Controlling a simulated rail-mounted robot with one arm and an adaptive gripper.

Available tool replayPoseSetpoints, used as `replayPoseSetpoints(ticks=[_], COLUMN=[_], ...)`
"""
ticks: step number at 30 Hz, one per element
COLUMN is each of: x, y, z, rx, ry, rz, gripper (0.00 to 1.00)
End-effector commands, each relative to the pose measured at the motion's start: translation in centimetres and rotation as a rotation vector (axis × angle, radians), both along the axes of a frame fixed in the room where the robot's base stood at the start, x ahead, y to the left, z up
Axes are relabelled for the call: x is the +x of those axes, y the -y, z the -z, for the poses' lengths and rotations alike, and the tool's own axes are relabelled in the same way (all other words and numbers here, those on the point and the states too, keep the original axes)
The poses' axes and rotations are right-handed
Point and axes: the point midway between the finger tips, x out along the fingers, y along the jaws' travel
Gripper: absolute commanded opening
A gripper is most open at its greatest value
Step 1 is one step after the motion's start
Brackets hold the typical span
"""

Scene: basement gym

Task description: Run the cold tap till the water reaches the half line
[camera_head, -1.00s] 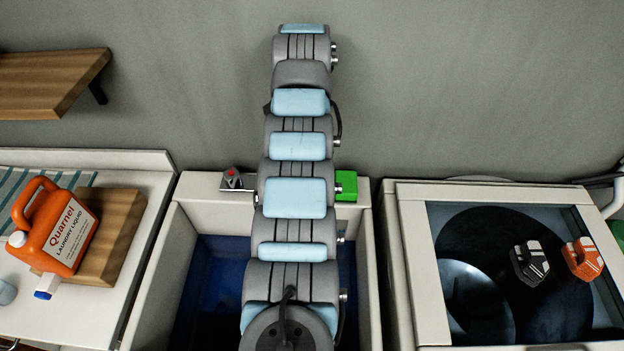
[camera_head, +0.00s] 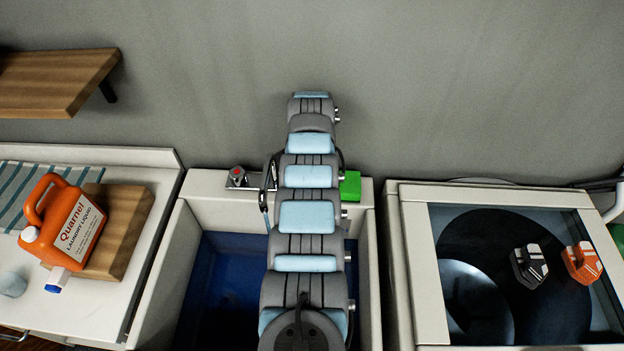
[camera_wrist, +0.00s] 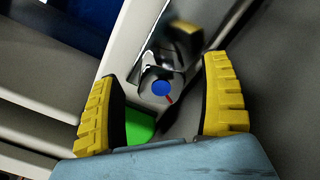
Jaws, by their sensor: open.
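A tap with a blue-dotted cap and a small red mark (camera_wrist: 160,89) sits between the two yellow fingers of my gripper (camera_wrist: 160,70) in the wrist view. My gripper is open, with a gap between each finger and the cap. In the head view my arm hides this tap. A red-topped tap (camera_head: 238,176) shows on the sink's back ledge, left of my arm. The pale sink (camera_head: 215,212) has a dark blue interior (camera_head: 215,290). I cannot make out a water level, a half line or running water.
A green block (camera_head: 350,186) sits on the ledge right of my arm; it also shows in the wrist view (camera_wrist: 140,126). A glass-topped washer (camera_head: 420,270) stands at right.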

Motion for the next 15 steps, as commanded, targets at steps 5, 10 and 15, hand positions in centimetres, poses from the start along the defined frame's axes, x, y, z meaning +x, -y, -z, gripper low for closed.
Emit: replayPoseSetpoints(ticks=[5, 10, 15], x=[-0.1, -0.1, 0.0], y=[0.1, 0.1, 0.1], z=[1.3, 1.8, 1.9], rx=[0.000, -0.001, -0.001], ry=[-0.004, -0.001, 0.001], rz=[0.001, 0.001, 0.000], gripper=[0.79, 0.79, 0.79])
